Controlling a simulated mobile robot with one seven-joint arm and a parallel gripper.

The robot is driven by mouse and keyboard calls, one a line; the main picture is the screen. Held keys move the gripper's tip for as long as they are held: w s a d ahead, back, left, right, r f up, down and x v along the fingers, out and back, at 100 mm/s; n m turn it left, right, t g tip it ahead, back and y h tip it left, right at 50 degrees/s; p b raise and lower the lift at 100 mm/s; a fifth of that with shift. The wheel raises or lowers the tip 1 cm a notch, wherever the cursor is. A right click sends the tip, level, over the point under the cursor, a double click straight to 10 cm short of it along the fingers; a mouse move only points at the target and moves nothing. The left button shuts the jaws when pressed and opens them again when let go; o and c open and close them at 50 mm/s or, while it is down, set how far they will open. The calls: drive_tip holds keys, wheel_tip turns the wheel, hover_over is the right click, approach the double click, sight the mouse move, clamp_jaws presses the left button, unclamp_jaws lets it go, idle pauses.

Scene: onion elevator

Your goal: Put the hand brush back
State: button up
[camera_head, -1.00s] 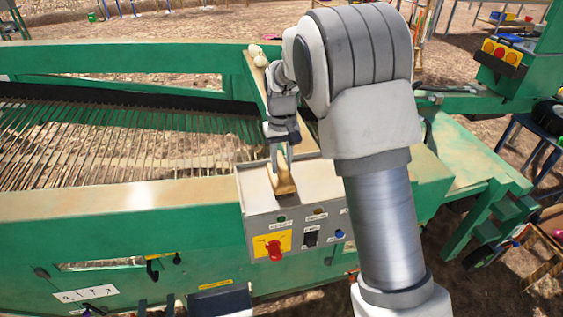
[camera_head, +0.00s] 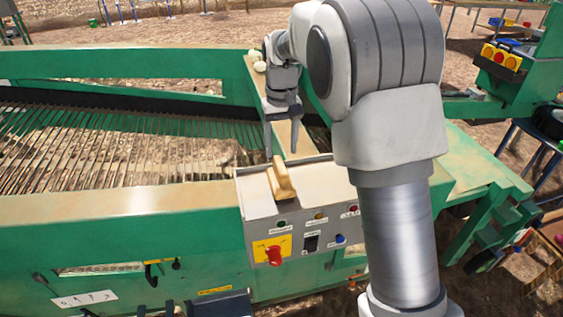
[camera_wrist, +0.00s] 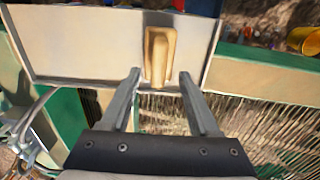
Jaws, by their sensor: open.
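The hand brush (camera_head: 281,180) has a light wooden handle and lies on the flat top of the grey control box (camera_head: 320,178). In the wrist view the brush (camera_wrist: 159,54) lies on the box top (camera_wrist: 90,40), lengthwise away from my gripper. My gripper (camera_head: 281,152) is open and empty, a little above and behind the brush. In the wrist view its two fingers (camera_wrist: 160,75) are spread wide, one to each side of the brush's near end, with no visible contact. The brush's bristles are hard to make out.
The control box front carries a red knob on a yellow plate (camera_head: 272,250) and several small buttons. A green machine frame (camera_head: 120,230) surrounds a bed of metal rods (camera_head: 120,140) at left. Pale onions (camera_head: 256,60) sit on the ledge behind my gripper.

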drive_tip(key=s+d+r+m+t, duration=0.1)
drive_tip(key=s+d+r, duration=0.3)
drive_tip(key=s+r, duration=0.25)
drive_tip(key=s+d+r+t, duration=0.2)
drive_tip(key=s+d+r, duration=0.1)
drive_tip(key=s+r, duration=0.4)
drive_tip(key=s+d+f+t, duration=0.1)
drive_tip(key=s+d+f, duration=0.1)
drive_tip(key=s, duration=0.6)
drive_tip(key=s+d+f+m+t, duration=0.1)
drive_tip(key=s+d+f, duration=0.1)
drive_tip(key=s, duration=0.5)
drive_tip(key=shift+s+f+t, duration=0.3)
drive_tip(key=shift+s+f, duration=0.1)
drive_tip(key=shift+f, duration=0.05)
drive_tip(key=shift+f, duration=0.1)
drive_tip(key=shift+f+b, duration=0.35)
drive_tip(key=shift+b, duration=0.1)
drive_tip(key=shift+a, duration=0.1)
